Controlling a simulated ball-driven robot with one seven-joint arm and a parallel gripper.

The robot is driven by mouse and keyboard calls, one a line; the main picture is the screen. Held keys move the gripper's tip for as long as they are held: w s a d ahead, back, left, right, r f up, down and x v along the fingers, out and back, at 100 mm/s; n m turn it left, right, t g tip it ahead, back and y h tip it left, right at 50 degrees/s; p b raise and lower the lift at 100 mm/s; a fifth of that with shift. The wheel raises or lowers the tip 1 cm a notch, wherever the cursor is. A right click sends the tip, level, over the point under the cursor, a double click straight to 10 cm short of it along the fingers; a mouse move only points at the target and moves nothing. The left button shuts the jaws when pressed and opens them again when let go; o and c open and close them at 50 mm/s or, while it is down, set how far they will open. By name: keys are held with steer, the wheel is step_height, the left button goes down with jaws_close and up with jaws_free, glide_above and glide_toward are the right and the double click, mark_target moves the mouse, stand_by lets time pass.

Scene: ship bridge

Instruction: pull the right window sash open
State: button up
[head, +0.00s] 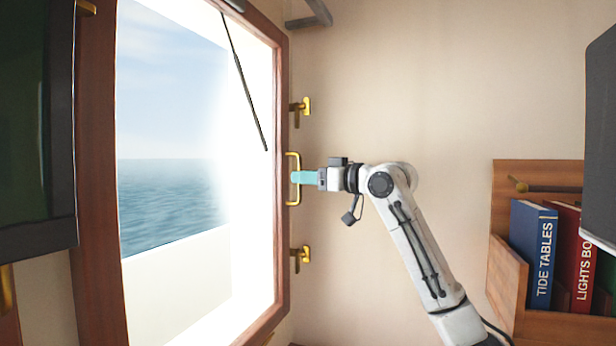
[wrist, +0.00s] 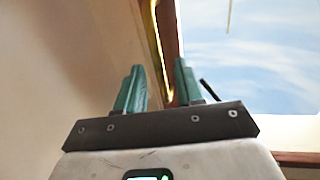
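The right window sash (head: 281,210) has a brown wooden frame around bright glass, with sea and sky beyond. I cannot tell whether it stands ajar. A brass pull handle (head: 289,156) is on its right stile. My gripper (head: 297,178) reaches in from the right, its teal fingertips at the middle of the handle, overlapping its upright bar. In the wrist view the handle (wrist: 155,45) shows as a bright bar between the two fingers (wrist: 158,88). A gap shows between the fingers, so they look open, not closed on the bar.
Brass latches sit above (head: 301,107) and below (head: 301,255) the handle, close to my gripper. A wooden rack (head: 507,275) with books stands at right, beside a dark screen (head: 602,135). Another dark panel (head: 40,130) is at far left. Bare wall lies above my arm.

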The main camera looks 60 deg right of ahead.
jaws_close()
stand_by(1.4)
